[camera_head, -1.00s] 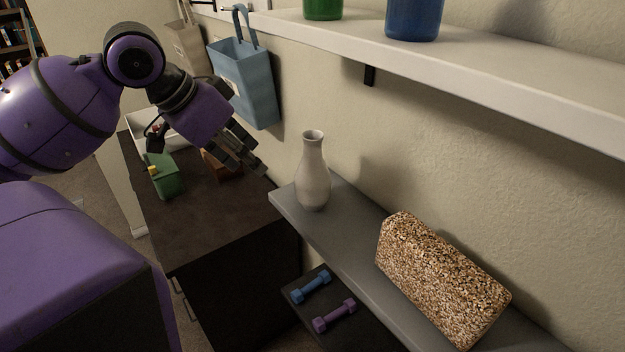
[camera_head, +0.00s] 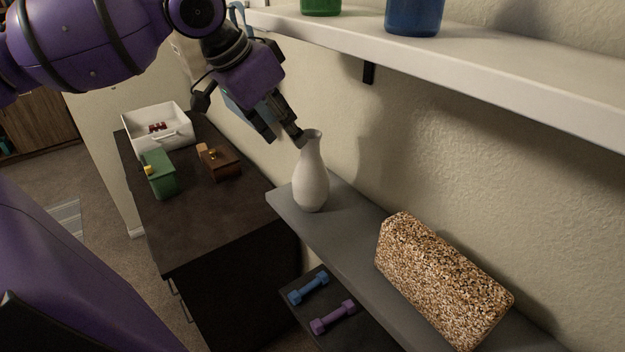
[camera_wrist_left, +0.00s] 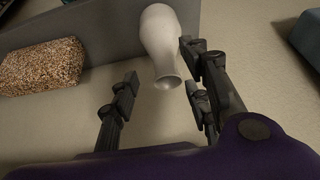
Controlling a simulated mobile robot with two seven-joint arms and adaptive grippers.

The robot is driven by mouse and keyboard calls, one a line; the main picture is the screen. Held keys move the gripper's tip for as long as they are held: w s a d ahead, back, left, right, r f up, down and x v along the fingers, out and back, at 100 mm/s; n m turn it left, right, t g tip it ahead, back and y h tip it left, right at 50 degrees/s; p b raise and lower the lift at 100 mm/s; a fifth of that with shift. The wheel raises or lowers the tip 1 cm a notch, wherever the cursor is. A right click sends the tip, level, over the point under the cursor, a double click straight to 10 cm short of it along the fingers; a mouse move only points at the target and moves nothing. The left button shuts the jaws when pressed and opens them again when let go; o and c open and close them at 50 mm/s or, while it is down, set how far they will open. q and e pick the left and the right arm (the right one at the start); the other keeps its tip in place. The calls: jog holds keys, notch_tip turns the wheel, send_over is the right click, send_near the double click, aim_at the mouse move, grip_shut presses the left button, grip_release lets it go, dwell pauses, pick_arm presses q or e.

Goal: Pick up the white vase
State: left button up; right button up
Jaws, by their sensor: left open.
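The white vase (camera_head: 311,182) stands upright near the left end of the grey lower shelf (camera_head: 345,240). My left gripper (camera_head: 285,139) is open, just above and to the left of the vase's neck in the head view. One fingertip overlaps the vase's rim there; I cannot tell whether it touches. In the left wrist view, the vase (camera_wrist_left: 160,45) shows with its mouth towards my open left gripper (camera_wrist_left: 160,85). The vase lies between the fingers but nearer the right-hand ones. My right gripper is not in view.
A speckled block (camera_head: 440,283) lies on the same shelf to the right. A white upper shelf (camera_head: 480,62) with green and blue vessels hangs above. A dark cabinet (camera_head: 215,225) at left carries a white tray (camera_head: 180,135), a green box (camera_head: 160,175) and a brown box (camera_head: 218,160). Dumbbells (camera_head: 330,318) lie below.

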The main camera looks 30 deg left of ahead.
aim_at(309, 140)
pick_arm(q)
jog(key=shift+w+d+f+b, duration=0.2)
jog(key=shift+w+f+b, duration=0.2)
jog(key=shift+w+b, duration=0.35)
jog(key=shift+d+r, duration=0.1)
jog(key=shift+r, duration=0.1)
jog(key=b+x, duration=0.2)
jog(key=x, duration=0.1)
jog(key=b+x, duration=0.1)
jog(key=x, duration=0.1)
jog(key=shift+w+d+r, duration=0.15)
jog(key=shift+w+d, duration=0.05)
jog(key=shift+w, duration=0.3)
jog(key=shift+r, duration=0.1)
jog(key=c, duration=0.3)
grip_shut()
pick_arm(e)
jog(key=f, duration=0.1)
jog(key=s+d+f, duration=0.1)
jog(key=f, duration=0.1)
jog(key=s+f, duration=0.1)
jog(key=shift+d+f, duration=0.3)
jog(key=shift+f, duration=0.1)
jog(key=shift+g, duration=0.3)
